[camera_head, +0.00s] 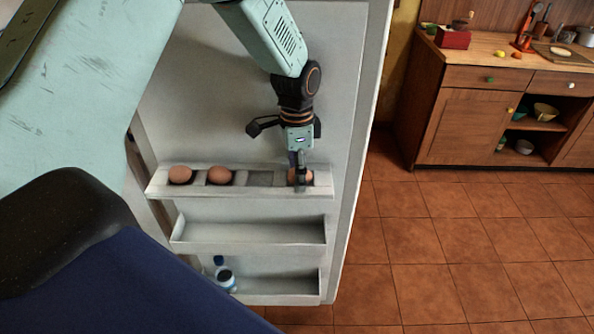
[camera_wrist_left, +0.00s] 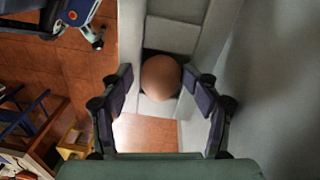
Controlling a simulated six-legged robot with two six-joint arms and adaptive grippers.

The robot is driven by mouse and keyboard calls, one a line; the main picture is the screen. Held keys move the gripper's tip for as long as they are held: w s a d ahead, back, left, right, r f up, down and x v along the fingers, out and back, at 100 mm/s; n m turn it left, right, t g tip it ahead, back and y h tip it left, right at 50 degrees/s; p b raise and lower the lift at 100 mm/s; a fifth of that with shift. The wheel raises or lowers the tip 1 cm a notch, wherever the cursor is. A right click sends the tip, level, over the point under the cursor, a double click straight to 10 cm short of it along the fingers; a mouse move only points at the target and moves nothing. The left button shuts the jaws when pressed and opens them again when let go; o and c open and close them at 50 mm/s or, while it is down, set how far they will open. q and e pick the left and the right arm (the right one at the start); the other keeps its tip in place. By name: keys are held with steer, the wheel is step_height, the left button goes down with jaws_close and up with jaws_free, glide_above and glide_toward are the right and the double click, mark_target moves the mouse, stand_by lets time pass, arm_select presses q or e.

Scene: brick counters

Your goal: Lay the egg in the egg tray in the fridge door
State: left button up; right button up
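The egg tray (camera_head: 240,191) is the top shelf of the open fridge door. Brown eggs sit in its two left compartments; the third compartment (camera_head: 261,178) is empty. The egg (camera_wrist_left: 161,77) in the rightmost compartment shows in the left wrist view, and in the head view it is partly hidden behind my left gripper. My left gripper (camera_head: 301,180) points down over that compartment. In the left wrist view its fingers (camera_wrist_left: 160,92) are spread either side of the egg, with a gap on each side. My right gripper is not in view.
Below the tray are an empty door shelf (camera_head: 250,233) and a lower one holding a small blue-and-white container (camera_head: 226,280). A wooden counter (camera_head: 480,102) stands at the back right. The tiled floor (camera_head: 440,235) between is clear.

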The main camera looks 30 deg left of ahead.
arm_select(q)
steer(key=shift+w+r, duration=0.1)
steer(key=shift+r, duration=0.2)
step_height(320, 180, up, 13)
steer(key=shift+w+a+f, duration=0.15)
steer(key=shift+w+a, duration=0.05)
steer(key=shift+f, duration=0.1)
stand_by(0.7)
